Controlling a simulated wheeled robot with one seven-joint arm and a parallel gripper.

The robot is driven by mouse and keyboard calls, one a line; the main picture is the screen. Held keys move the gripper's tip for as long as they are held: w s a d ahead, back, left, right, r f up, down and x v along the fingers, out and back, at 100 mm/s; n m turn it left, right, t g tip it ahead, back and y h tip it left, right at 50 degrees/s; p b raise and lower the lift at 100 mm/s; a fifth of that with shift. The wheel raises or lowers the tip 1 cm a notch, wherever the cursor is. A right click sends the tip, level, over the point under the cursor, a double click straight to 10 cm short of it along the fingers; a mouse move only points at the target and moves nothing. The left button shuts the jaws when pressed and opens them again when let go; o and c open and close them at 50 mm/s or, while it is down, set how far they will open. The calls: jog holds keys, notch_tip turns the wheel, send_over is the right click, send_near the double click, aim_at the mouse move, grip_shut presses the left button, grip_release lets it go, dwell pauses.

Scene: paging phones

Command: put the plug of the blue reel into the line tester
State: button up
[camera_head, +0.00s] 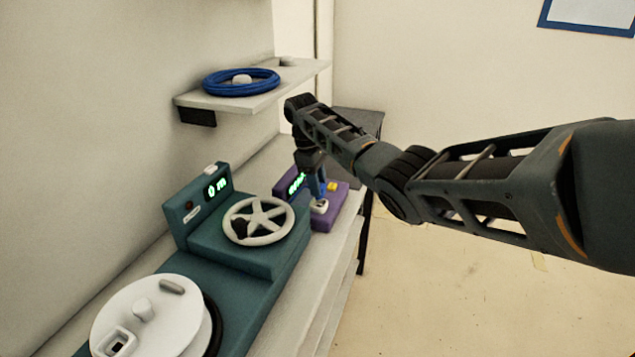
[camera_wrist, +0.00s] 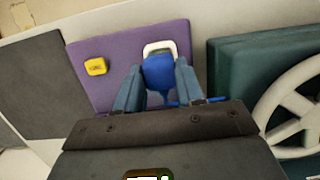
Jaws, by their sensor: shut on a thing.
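The line tester is a purple box (camera_head: 336,214) with a lit green display, a yellow button and a white-rimmed socket (camera_head: 320,206); its purple top (camera_wrist: 112,55) also shows in the wrist view. My gripper (camera_head: 318,193) is over the tester, pointing down. In the wrist view my gripper (camera_wrist: 159,66) is shut on the blue plug (camera_wrist: 160,74). The plug's far end meets the white socket frame (camera_wrist: 160,47); how deep it sits is hidden. A blue cable (camera_wrist: 190,102) trails right from the plug. A blue coil (camera_head: 214,86) lies on the wall shelf.
A teal machine (camera_head: 190,262) with a "0 m" display and a pale spoked wheel (camera_head: 258,221) stands left of the tester. A white disc (camera_head: 150,318) with a knob is nearer. The wall shelf (camera_head: 292,76) overhangs behind. The floor at right is clear.

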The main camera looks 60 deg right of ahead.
jog(key=shift+f+b, duration=0.45)
jog(key=shift+f, duration=0.9)
dwell(0.6)
jog(key=o, duration=1.4)
jog(key=shift+r+p, duration=1.45)
jog(key=shift+r, duration=3.1)
jog(key=shift+s, duration=0.1)
